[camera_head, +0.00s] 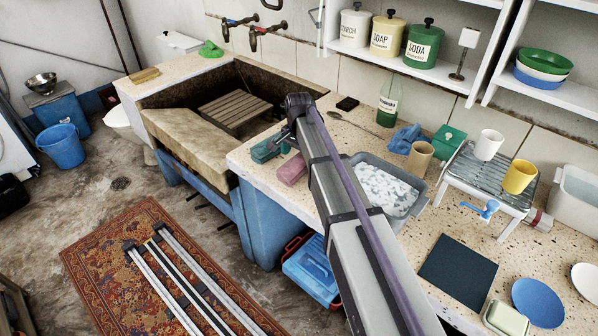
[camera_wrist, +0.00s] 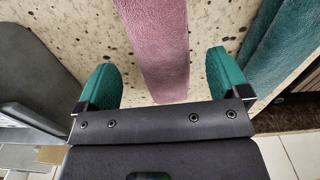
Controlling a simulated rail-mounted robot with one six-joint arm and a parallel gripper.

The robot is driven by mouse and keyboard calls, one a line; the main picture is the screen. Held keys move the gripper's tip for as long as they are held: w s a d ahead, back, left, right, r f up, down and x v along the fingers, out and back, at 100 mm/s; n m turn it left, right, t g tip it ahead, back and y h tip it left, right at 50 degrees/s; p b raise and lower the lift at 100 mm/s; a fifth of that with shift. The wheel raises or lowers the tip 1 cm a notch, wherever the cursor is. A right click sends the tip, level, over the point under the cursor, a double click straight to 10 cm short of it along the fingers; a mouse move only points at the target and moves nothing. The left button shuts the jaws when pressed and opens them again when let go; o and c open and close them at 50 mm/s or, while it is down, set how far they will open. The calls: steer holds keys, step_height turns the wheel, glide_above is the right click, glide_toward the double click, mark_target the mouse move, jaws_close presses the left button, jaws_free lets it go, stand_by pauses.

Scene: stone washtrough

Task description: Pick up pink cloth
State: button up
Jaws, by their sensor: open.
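The pink cloth (camera_head: 291,169) lies folded in a long strip on the speckled counter, left of my arm in the head view. In the wrist view the pink cloth (camera_wrist: 160,45) runs between the two teal fingers of my gripper (camera_wrist: 161,66). The gripper is open, with a gap between each finger and the cloth. I cannot tell how high the fingertips are above the counter. A teal cloth (camera_head: 266,148) lies just left of the pink one; it also shows at the right in the wrist view (camera_wrist: 283,45).
A grey basin (camera_head: 420,207) with foamy water stands right of my arm. The stone trough (camera_head: 180,140) is to the left, beyond the counter's edge. A tan cup (camera_head: 419,158), a blue cloth (camera_head: 405,138) and a drying rack (camera_head: 500,190) are farther right.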

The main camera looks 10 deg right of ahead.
mark_target(298, 160)
steer(key=f+b, duration=0.5)
steer(key=shift+a+f, duration=0.2)
steer(key=shift+f, duration=0.05)
steer(key=shift+r, duration=0.25)
steer(key=c, duration=1.1)
